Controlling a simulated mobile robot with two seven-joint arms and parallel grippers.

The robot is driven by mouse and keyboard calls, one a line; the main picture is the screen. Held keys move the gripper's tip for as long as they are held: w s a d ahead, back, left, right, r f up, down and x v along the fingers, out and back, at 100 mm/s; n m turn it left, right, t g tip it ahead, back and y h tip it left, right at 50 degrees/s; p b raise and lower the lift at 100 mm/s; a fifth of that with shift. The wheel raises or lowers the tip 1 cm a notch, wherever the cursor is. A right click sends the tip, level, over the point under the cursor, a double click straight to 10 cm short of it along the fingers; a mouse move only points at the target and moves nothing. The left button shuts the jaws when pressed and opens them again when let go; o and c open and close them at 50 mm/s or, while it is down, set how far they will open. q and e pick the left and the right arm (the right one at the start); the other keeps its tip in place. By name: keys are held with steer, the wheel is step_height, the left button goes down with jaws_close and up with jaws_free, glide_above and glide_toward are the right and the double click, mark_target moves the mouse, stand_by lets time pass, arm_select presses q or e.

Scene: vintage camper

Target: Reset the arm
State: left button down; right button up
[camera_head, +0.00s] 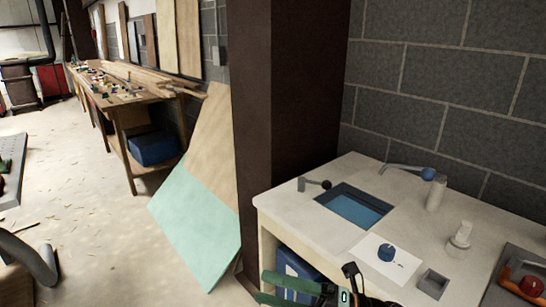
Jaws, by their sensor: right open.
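My right gripper (264,287) is at the bottom edge of the head view, with its two green fingers pointing left. The fingers are apart, with nothing seen held between them. It shows in front of the near edge of the white counter (290,208) and overlaps the blue bin under it. Most of my right arm is cut off by the bottom of the picture. My left gripper does not show.
The counter holds a sink (355,207), a white sheet (376,268) with a blue round thing, a small grey box (433,284) and a dark tray (505,272). A dark post (295,120) and leaning board (205,215) stand left. Open floor lies beyond.

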steer(key=d+f+m+t+h+p, duration=0.1)
steer(key=d+f+m+t+h, duration=0.5)
steer(key=m, duration=0.7)
steer(key=d+f+m+t+h, duration=0.6)
steer(key=f+m, duration=0.3)
steer(key=m, duration=0.3)
steer(key=s+d+f+m+g+h, duration=0.2)
steer(key=s+f+m+g, duration=0.1)
steer(key=s+f, duration=0.4)
steer(key=s+d+f+m+g+h, duration=0.2)
steer(key=s+f+m, duration=0.3)
steer(key=s+f, duration=0.3)
steer(key=shift+d+g+h+p, duration=0.3)
steer(key=shift+g+h, duration=0.3)
steer(key=shift+h, duration=0.2)
